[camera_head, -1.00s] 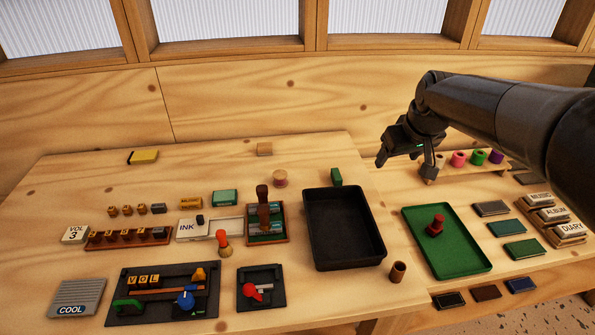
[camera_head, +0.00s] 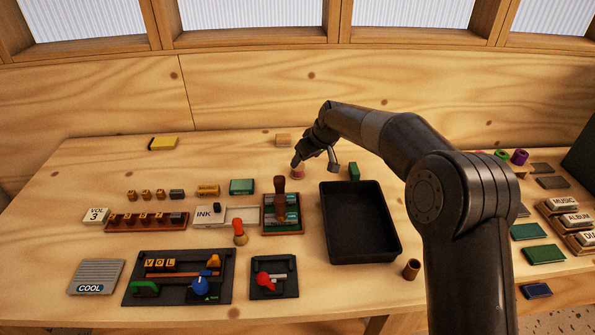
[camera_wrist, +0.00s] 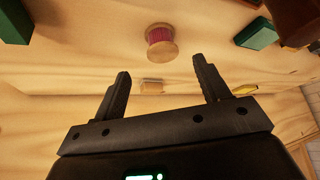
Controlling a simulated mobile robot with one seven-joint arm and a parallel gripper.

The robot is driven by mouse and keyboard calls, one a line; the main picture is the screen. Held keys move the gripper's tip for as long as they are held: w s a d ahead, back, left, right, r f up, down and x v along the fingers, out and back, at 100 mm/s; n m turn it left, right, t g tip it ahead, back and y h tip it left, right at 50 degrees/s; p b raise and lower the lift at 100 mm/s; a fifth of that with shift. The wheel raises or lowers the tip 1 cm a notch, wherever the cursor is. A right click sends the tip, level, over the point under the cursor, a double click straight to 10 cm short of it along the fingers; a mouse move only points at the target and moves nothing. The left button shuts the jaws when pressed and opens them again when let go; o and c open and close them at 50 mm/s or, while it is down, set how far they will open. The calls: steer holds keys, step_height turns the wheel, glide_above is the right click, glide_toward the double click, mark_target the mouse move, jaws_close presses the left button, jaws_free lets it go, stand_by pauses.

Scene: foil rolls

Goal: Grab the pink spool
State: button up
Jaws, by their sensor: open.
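The pink spool (camera_wrist: 161,43), a wooden-flanged spool wound with pink-red thread, stands on the table in the wrist view, just beyond the fingertips and roughly centred between them. In the head view the spool (camera_head: 298,173) is small and partly covered by a finger. My gripper (camera_wrist: 161,68) is open and empty, with both dark fingers apart. In the head view my gripper (camera_head: 315,163) hangs over the back of the table beside the spool. I see no contact with it.
A black tray (camera_head: 392,237) lies right of the spool, with a green block (camera_head: 354,173) behind it. A wooden block (camera_head: 283,140) is farther back. A stamp with a dark handle (camera_head: 280,186) stands in front. Table around the spool is mostly clear.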

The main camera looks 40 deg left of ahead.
mark_target(298, 170)
steer(key=x, duration=0.8)
steer(key=shift+s+a+r, duration=0.1)
steer(key=shift+a+r, duration=0.05)
steer(key=shift+a, duration=0.1)
steer(key=shift+c, duration=0.2)
steer(key=c, duration=1)
